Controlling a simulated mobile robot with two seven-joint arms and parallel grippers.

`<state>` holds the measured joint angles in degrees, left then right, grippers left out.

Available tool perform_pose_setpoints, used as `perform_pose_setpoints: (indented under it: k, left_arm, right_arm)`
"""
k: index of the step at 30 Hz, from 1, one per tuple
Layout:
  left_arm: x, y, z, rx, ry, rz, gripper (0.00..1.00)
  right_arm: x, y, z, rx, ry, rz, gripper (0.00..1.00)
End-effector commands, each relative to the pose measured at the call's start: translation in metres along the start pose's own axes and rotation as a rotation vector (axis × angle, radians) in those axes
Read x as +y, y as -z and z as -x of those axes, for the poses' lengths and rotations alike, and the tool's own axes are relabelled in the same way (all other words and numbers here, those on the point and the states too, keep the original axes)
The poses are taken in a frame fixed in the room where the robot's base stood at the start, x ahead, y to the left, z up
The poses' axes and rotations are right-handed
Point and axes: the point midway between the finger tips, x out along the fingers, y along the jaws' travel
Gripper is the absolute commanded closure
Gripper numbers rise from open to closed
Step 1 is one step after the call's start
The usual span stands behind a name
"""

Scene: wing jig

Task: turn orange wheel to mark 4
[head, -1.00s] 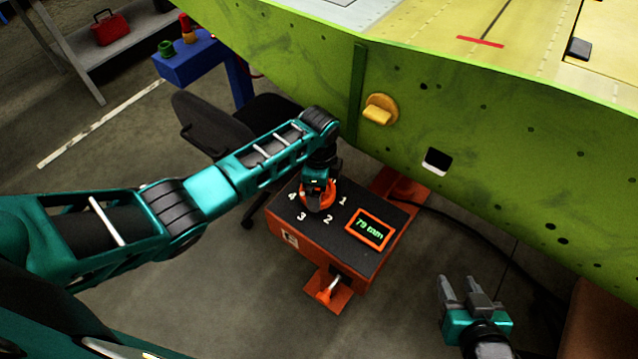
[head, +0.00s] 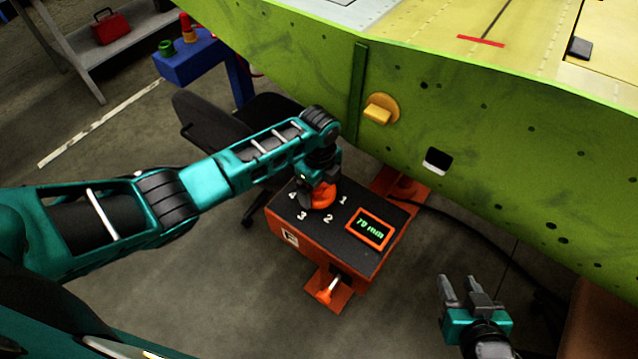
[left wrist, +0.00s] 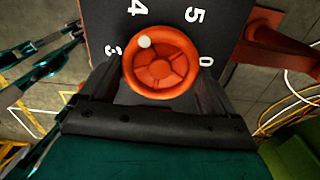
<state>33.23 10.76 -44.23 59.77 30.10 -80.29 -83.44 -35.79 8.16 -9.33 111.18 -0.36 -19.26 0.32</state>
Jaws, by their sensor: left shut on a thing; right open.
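The orange wheel (head: 323,198) sits on the dark top of the orange box (head: 338,236), with white numbers around it. It also shows in the left wrist view (left wrist: 162,72), where its white dot (left wrist: 144,42) lies between marks 3 and 4, nearer to mark 4 (left wrist: 137,8). My left gripper (head: 318,190) reaches down from above and is shut on the wheel, with a dark finger on either side of it. It hides part of the wheel in the head view. My right gripper (head: 468,290) is open and empty, well to the right of the box.
A display (head: 369,229) on the box reads 79 mm. The green wing panel (head: 480,150) with a yellow knob (head: 380,109) rises behind. An office chair (head: 235,125) stands behind my left arm. A dark cable (head: 470,225) runs over the floor at right.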

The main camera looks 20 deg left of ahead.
Motion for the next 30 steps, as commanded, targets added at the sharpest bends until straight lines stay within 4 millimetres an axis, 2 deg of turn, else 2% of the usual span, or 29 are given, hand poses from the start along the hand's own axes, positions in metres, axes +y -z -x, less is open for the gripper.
perform_pose_setpoints:
  k: [8, 9, 12, 19, 23, 26, 30]
  left_arm:
    - [0.001, -0.001, -0.001, -0.001, -0.002, 0.001, 0.41]
    - [0.001, -0.001, -0.001, -0.001, -0.002, 0.001, 0.07]
    - [0.001, -0.001, 0.000, -0.001, -0.002, 0.002, 0.00]
    - [0.000, 0.000, 0.001, -0.001, 0.000, 0.001, 0.00]
    - [-0.001, -0.001, 0.009, -0.001, 0.002, 0.001, 0.00]
    - [-0.001, -0.001, 0.022, -0.001, 0.004, 0.001, 0.00]
    - [-0.001, -0.001, 0.052, -0.001, 0.005, 0.001, 0.00]
  right_arm:
    - [0.000, 0.000, 0.000, 0.000, 0.000, 0.000, 0.57]
    - [0.000, 0.000, 0.000, 0.000, 0.000, 0.000, 0.57]
    - [0.000, 0.000, 0.000, 0.000, 0.000, 0.000, 0.57]
    - [0.000, 0.000, 0.000, 0.000, 0.000, 0.001, 0.57]
    - [0.000, -0.001, 0.000, 0.000, 0.000, 0.001, 0.57]
    - [0.000, -0.001, -0.001, 0.000, 0.000, 0.001, 0.57]
    - [0.000, -0.001, -0.001, 0.000, 0.000, 0.001, 0.57]
